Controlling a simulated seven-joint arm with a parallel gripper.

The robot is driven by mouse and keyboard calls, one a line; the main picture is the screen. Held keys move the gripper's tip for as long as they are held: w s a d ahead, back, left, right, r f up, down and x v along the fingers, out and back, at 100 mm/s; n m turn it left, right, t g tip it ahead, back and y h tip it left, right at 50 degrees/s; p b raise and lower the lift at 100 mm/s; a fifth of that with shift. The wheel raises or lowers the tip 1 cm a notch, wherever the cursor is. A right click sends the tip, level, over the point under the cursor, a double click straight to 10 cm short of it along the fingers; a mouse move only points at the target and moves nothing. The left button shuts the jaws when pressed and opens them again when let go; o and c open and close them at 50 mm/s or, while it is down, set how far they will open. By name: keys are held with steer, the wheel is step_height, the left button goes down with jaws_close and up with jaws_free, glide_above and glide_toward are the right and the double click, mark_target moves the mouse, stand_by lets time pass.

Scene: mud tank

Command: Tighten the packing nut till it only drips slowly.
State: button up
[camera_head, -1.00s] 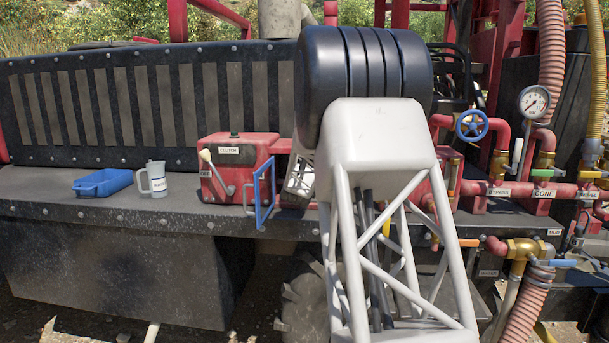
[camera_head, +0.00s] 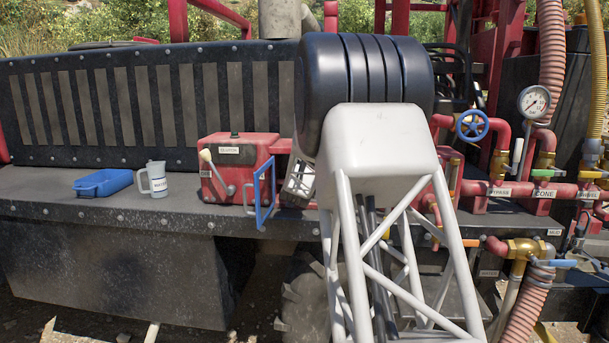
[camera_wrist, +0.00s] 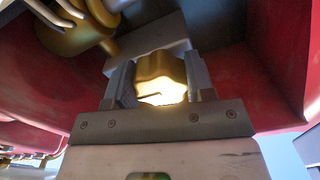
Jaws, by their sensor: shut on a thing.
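The packing nut (camera_wrist: 160,68) is a brass, lobed nut under a red housing in the wrist view. My gripper (camera_wrist: 160,82) has one grey jaw on each side of it and is shut on it. The nut's lower face is brightly lit, with a small dark line across it. A grey block above partly hides what the nut sits on. No drip or stream can be made out. In the head view my arm hides the gripper and the nut.
Red pipes, a blue handwheel (camera_head: 472,125) and a gauge (camera_head: 534,101) are at right.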

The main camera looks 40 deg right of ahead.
steer(key=shift+m, duration=0.9)
steer(key=o, duration=0.9)
steer(key=shift+s+a, duration=0.1)
steer(key=shift+a, duration=0.05)
steer(key=shift+v, duration=3.75)
steer(key=shift+r, duration=0.15)
